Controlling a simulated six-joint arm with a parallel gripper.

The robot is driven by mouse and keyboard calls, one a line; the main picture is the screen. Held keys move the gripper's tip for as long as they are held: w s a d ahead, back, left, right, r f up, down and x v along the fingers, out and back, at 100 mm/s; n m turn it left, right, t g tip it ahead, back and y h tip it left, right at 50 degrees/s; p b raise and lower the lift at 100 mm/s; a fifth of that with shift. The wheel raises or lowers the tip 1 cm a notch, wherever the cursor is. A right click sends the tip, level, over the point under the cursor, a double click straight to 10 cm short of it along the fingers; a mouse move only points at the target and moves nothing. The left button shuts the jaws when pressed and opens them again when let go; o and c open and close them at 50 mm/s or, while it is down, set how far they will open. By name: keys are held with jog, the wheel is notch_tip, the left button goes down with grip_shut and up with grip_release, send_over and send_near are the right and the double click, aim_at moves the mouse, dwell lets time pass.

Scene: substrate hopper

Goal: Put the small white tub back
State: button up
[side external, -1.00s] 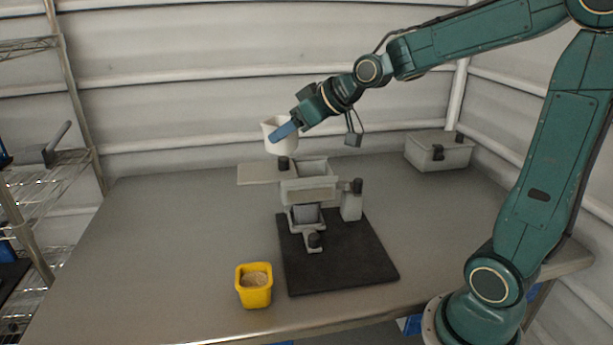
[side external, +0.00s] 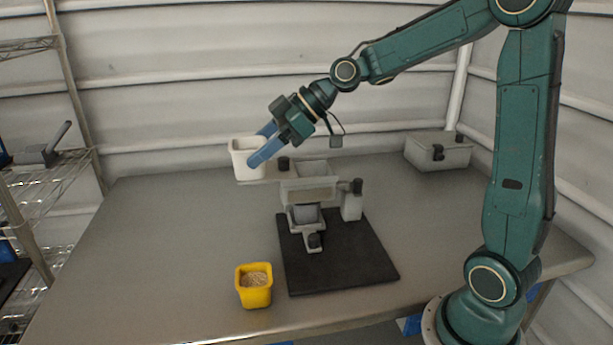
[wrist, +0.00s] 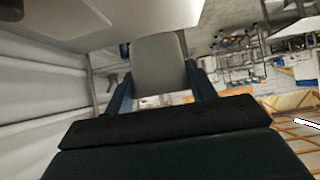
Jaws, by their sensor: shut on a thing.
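In the wrist view the tub (wrist: 160,64) shows as a pale grey face between my two dark fingers. Whether anything is inside the tub cannot be seen.
The grey hopper (side external: 308,190) on its black base plate (side external: 345,265) stands right of the tub. A yellow tub (side external: 254,295) with grainy contents stands at the front. The table's left side (side external: 160,240) is clear.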

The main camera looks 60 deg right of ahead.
notch_tip(320, 180, down, 19)
jog(key=shift+r, duration=0.1)
dwell(0.9)
jog(key=shift+f, duration=1.9)
jog(key=shift+f, duration=0.15)
jog(key=o, duration=0.9)
jog(key=shift+s+d+r, duration=0.1)
jog(key=shift+d+r, duration=0.05)
jog(key=shift+r, duration=0.2)
jog(key=v, duration=1.1)
jog(key=shift+s+d+r, duration=0.1)
jog(key=shift+s+r, duration=0.05)
